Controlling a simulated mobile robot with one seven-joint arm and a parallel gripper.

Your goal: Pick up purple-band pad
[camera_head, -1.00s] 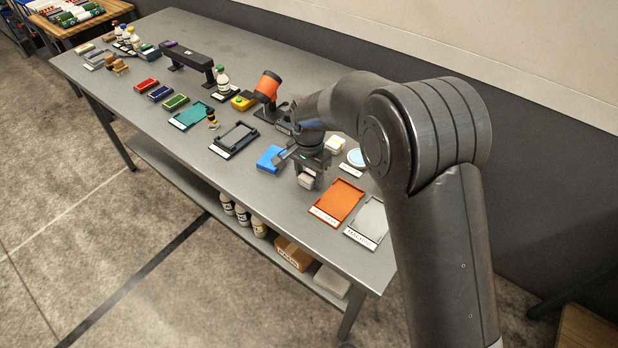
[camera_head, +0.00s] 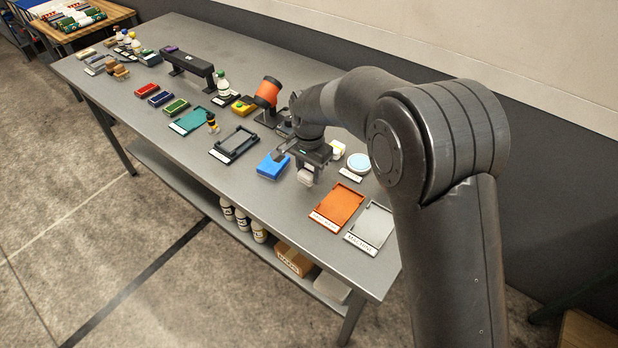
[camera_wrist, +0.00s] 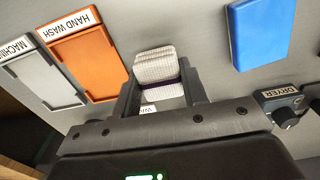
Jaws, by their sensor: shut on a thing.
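The purple-band pad (camera_wrist: 157,68) is a small whitish, woven block with a dark purple band across it. In the wrist view it sits between the two fingers of my gripper (camera_wrist: 160,92), which is shut on it. In the head view the pad (camera_head: 305,177) shows as a pale block below my gripper (camera_head: 307,172), close above the table between the blue block and the orange tray. Its purple band cannot be made out there. A white label is partly hidden behind the pad in the wrist view.
The orange HAND WASH tray (camera_head: 337,205) and grey MACHINE tray (camera_head: 372,226) lie empty to the right. A blue block (camera_head: 272,166) lies close left. A round pale-blue dish (camera_head: 358,162) stands behind. A dark tray (camera_head: 234,145) is farther left. Bare table lies in front.

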